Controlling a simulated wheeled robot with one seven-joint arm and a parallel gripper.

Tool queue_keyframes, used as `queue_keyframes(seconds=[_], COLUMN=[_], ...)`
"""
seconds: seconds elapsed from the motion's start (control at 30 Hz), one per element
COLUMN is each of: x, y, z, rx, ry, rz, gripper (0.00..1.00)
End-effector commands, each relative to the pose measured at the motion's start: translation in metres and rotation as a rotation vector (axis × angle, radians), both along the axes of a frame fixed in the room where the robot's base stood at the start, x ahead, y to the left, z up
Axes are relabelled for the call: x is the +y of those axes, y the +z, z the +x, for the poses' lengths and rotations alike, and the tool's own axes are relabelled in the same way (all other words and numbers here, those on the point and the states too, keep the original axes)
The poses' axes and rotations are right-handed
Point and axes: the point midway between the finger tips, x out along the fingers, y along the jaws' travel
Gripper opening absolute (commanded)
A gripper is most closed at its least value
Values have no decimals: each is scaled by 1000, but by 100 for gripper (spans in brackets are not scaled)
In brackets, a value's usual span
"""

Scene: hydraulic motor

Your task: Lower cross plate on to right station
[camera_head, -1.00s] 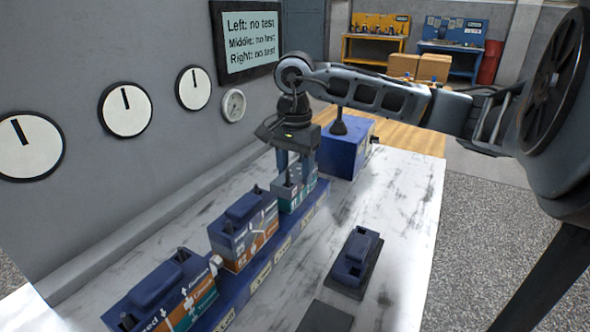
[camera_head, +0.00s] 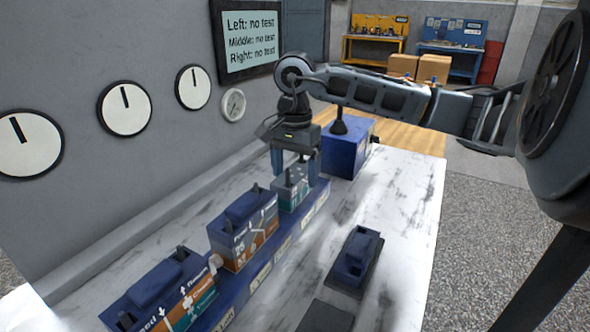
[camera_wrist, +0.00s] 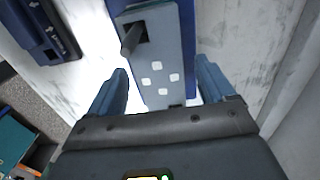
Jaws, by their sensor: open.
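The right station (camera_head: 290,199) is the farthest block of the row, with a grey top and a teal front. In the wrist view its grey top piece (camera_wrist: 160,60) shows four pale squares and a dark peg standing in a notch. I cannot tell if that top is a separate cross plate. My gripper (camera_head: 296,177) is open around it, one finger on each side; in the wrist view both fingers (camera_wrist: 162,70) stand apart from its edges. A loose blue plate with a raised handle (camera_head: 357,256) lies on a dark pad at the right.
The middle station (camera_head: 243,244) and the left station (camera_head: 165,297) carry blue raised pieces. A blue box (camera_head: 345,152) stands just behind my gripper. An empty dark pad (camera_head: 326,318) lies in front. The table right of the pads is clear.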

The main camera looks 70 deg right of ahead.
Motion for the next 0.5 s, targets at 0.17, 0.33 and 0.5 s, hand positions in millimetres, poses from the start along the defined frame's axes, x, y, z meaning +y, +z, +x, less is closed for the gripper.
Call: queue_keyframes(seconds=[0.17,0.33,0.5], x=[-1,-1,-1], y=[20,49,70], z=[0,0,0], rx=[-1,0,0], ry=[1,1,0], rz=[-5,-5,-4], gripper=[83,83,83])
